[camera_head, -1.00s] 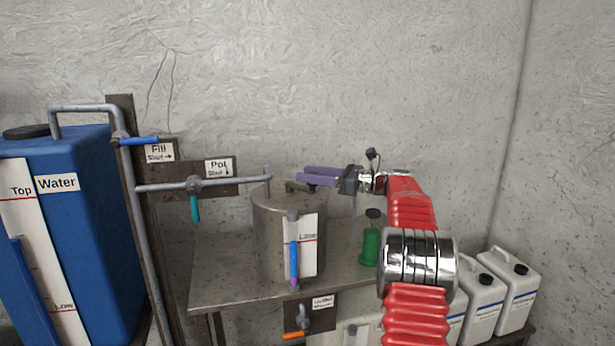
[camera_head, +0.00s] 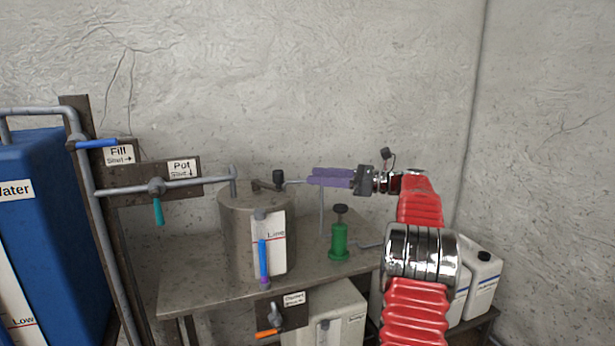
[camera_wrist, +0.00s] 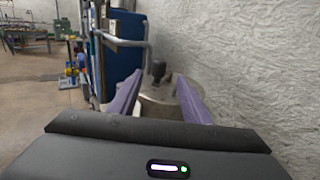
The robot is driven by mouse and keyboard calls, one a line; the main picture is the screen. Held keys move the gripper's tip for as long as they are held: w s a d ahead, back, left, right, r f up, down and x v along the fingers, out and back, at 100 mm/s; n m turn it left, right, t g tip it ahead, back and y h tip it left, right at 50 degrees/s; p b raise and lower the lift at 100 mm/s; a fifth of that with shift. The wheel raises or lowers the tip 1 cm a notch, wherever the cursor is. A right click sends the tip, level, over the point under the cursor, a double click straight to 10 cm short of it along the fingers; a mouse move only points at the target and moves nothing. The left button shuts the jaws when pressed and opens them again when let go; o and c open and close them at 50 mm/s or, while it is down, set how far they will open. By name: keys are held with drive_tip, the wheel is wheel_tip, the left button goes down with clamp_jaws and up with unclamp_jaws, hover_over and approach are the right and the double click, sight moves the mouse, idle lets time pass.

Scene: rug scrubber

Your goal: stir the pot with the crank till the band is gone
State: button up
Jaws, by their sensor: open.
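The steel pot (camera_head: 238,235) stands on the metal bench. Its crank (camera_head: 262,185) lies across the lid and ends in an upright black knob (camera_head: 278,178), also seen in the wrist view (camera_wrist: 158,70). My gripper (camera_head: 309,177) is open and empty, just right of the knob at about its height. In the wrist view its purple fingers (camera_wrist: 160,86) stand wide apart, with the knob ahead between them; they appear clear of it. The pot's sight tube (camera_head: 263,258) shows blue with a short purple band (camera_head: 265,282) at the bottom, beside a card marked "Line".
A green pump bottle (camera_head: 339,240) stands on the bench (camera_head: 190,290) below my gripper. The pot spout (camera_head: 233,180) bends down at the lid's left. The blue water tank (camera_head: 35,230) is at far left, white jugs (camera_head: 484,275) at right.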

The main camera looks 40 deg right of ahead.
drive_tip(key=shift+s+d, duration=0.15)
drive_tip(key=shift+s, duration=0.1)
drive_tip(key=shift+c, duration=0.5)
